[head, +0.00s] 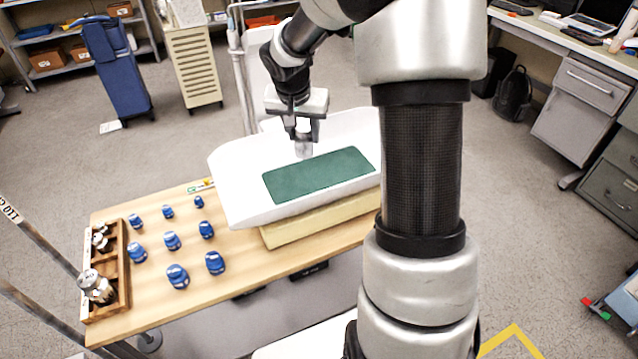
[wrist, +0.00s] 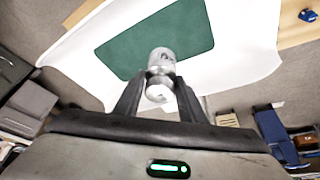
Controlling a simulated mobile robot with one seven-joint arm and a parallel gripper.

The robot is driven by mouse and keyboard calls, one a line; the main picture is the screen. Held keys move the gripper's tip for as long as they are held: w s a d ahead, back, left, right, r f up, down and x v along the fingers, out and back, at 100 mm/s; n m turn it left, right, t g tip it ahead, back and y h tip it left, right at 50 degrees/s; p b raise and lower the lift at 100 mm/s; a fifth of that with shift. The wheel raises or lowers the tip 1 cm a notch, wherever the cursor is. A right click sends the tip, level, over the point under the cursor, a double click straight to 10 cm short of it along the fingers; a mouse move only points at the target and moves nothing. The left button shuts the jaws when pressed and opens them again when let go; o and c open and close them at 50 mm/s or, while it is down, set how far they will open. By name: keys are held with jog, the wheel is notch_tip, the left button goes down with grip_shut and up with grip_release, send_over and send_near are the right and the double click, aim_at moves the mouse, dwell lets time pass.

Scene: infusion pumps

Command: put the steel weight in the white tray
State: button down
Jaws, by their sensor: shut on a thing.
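My gripper (head: 303,136) is shut on a steel weight (head: 304,150), a small silvery cylinder. In the wrist view the weight (wrist: 161,75) sits between the two fingers (wrist: 160,100). The white tray (head: 240,181) is a wide shallow pan on a pale yellow base (head: 310,220) on the wooden table. A green mat (head: 318,174) lies in it. The weight is over the tray, by the far edge of the mat. I cannot tell whether it touches the tray floor.
Several blue weights (head: 172,241) stand on the table (head: 220,292) left of the tray. A wooden rack (head: 122,270) at the left end holds several metal weights, including a large one (head: 96,287). A pole (head: 240,80) stands behind the tray.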

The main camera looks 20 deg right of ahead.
jog(key=w+d+f+m+b, duration=0.1)
jog(key=w+d+m+b, duration=0.15)
jog(key=d, duration=0.25)
send_over(320, 173)
jog(key=shift+m+g+h, duration=0.25)
jog(key=shift+g+h, duration=0.15)
jog(key=shift+f, duration=5.15)
jog(key=shift+f+b, duration=0.15)
jog(key=shift+b, duration=0.2)
jog(key=c, duration=1.1)
grip_release()
jog(key=shift+a, duration=0.1)
jog(key=shift+r+p, duration=0.25)
jog(key=shift+p, duration=0.05)
jog(key=v, duration=1.1)
jog(key=shift+s+a+r+p, duration=0.15)
jog(key=shift+r+p, duration=0.1)
jog(key=shift+p, duration=0.15)
